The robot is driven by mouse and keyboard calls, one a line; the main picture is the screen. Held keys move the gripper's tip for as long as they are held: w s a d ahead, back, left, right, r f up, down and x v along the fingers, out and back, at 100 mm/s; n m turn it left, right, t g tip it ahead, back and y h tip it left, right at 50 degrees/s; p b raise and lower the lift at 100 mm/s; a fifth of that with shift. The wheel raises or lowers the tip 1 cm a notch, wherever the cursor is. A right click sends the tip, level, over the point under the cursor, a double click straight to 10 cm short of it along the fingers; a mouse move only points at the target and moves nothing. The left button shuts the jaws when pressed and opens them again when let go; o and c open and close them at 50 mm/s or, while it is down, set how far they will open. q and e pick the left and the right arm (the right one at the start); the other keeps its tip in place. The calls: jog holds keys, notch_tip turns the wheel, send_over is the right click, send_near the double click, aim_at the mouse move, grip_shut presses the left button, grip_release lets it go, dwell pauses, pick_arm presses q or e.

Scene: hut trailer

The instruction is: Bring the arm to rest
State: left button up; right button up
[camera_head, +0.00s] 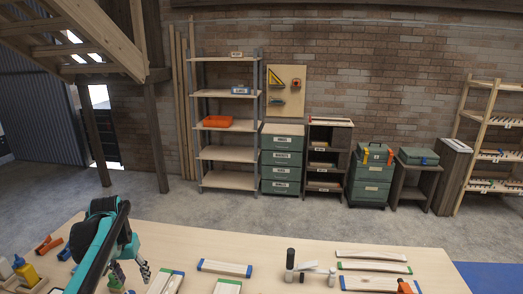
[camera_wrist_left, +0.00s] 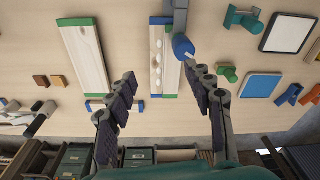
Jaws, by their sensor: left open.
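My left arm (camera_head: 95,246) comes in from the lower left, over the wooden workbench (camera_head: 225,247). My left gripper (camera_head: 131,273) hangs above the bench's left part. In the left wrist view the left gripper (camera_wrist_left: 162,92) has its two dark jointed fingers spread wide apart, with nothing between them. A blue-headed tool (camera_wrist_left: 183,46) lies beside or over that board. My right gripper does not show in either view.
Boards with blue or green ends (camera_head: 225,267), dark and white cylinders (camera_head: 290,258), a yellow bottle (camera_head: 26,272) and orange pieces (camera_head: 48,244) lie or stand on the bench. A grey shelf rack (camera_head: 226,181) and green drawers (camera_head: 281,158) stand against the brick wall. Open floor lies between.

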pick_arm(q)
jog(key=s+d+f+t+b, duration=0.2)
jog(key=s+d+f, duration=0.2)
jog(key=d, duration=0.3)
jog(key=s+d+f+m+t+b, duration=0.1)
jog(key=s+d+f+t+b, duration=0.1)
jog(key=s+d, duration=0.5)
jog(key=s+d+f+t+b, duration=0.2)
jog(key=s+d+f+b, duration=0.2)
jog(key=s+d+f, duration=0.2)
jog(key=shift+d+f+m, duration=0.35)
jog(key=shift+d+m, duration=0.05)
jog(key=shift+d, duration=0.85)
